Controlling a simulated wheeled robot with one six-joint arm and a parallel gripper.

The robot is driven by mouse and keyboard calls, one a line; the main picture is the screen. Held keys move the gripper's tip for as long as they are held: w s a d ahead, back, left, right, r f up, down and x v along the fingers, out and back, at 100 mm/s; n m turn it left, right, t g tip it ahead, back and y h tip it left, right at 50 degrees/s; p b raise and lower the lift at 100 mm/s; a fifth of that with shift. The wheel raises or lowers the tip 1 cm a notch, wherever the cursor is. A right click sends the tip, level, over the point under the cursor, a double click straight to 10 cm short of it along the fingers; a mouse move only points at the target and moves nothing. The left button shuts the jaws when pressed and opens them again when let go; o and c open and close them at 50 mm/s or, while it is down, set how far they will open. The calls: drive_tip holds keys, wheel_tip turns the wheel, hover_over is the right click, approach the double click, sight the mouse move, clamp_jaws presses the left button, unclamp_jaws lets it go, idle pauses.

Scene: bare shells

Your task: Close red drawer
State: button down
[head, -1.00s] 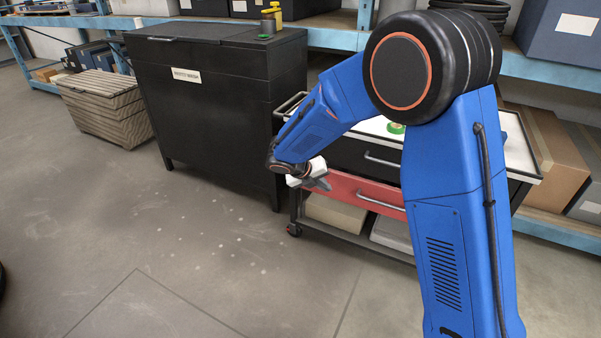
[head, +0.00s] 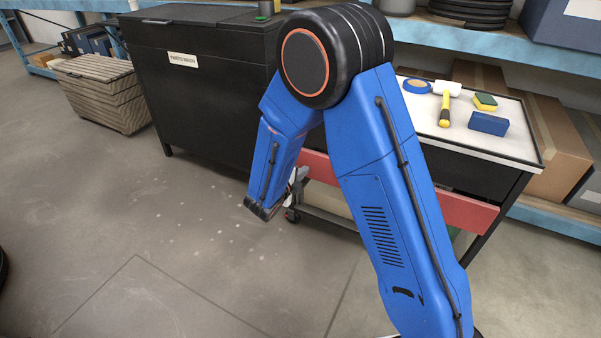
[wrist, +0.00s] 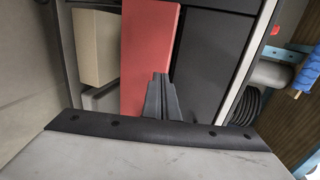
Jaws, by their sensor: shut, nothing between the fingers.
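The red drawer (head: 468,212) is a long red front low in a black cart with a pale top. In the head view my arm hides its middle and its handle. How far it stands out from the cart is hard to tell. In the wrist view its red front (wrist: 148,60) runs beside a black panel. My gripper (head: 298,178) is shut and empty, near the left end of the red front. In the wrist view the fingertips (wrist: 161,77) overlap the border of red and black. Whether they touch cannot be told.
On the cart top (head: 515,150) lie a blue tape roll (head: 417,86), a yellow-handled mallet (head: 444,112), a sponge (head: 485,101) and a blue block (head: 488,123). A black bin (head: 205,100) stands left of the cart. The floor in front is clear.

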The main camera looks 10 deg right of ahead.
approach(319, 156)
drive_tip(key=x, duration=0.5)
drive_tip(key=shift+f, duration=0.45)
drive_tip(key=shift+w+d, duration=0.3)
drive_tip(key=shift+w, duration=0.2)
drive_tip(key=shift+w+d, duration=0.85)
drive_tip(key=shift+w, duration=0.3)
drive_tip(key=shift+w+r, duration=0.1)
drive_tip(key=shift+w, duration=0.15)
